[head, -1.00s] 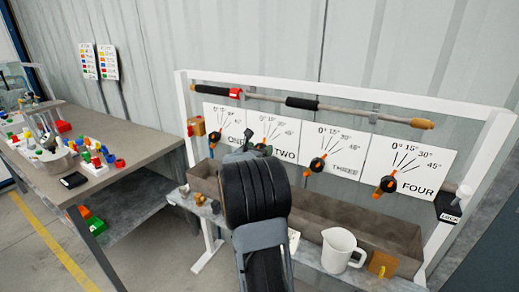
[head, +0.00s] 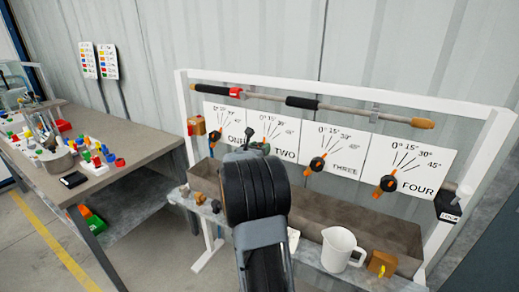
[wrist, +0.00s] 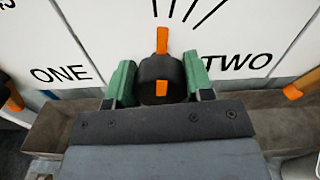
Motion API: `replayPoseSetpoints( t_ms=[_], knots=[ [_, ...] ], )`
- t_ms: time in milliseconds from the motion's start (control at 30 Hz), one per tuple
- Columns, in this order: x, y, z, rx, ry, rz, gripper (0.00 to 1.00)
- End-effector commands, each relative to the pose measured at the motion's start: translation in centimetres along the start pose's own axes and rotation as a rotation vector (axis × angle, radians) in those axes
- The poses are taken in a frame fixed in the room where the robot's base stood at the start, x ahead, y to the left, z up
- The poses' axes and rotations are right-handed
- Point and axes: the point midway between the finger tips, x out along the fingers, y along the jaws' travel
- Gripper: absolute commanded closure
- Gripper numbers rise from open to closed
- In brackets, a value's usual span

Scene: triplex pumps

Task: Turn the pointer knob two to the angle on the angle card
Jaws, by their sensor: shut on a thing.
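Pointer knob two (wrist: 160,68) is a round black knob with an orange pointer, on the white plate (wrist: 228,32) marked TWO. In the wrist view its pointer stands upright, toward the leftmost tick line. My gripper (wrist: 161,80) has green fingers on both sides of the knob and is shut on it. In the head view my arm hides the knob and most of my gripper (head: 252,146). A small pale card (head: 294,240) shows partly behind my arm; I cannot read it or tell if it is the angle card.
Knob three (head: 316,164) and knob four (head: 387,184) are to the right, with orange pointers. A grey trough (head: 340,217) runs below the plates. A white jug (head: 340,250) stands on the front ledge. A bar (head: 345,109) crosses above the plates.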

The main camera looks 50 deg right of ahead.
Motion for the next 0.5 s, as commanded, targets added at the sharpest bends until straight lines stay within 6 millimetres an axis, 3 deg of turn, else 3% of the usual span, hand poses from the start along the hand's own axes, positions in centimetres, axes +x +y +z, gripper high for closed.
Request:
replayPoseSetpoints(
  t_ms=[100,500],
  knots=[
    [0.01,-0.03,-0.01,0.000,0.000,-0.001,0.95],
    [0.02,-0.07,-0.30,0.133,-0.001,-0.001,0.95]
  ],
)
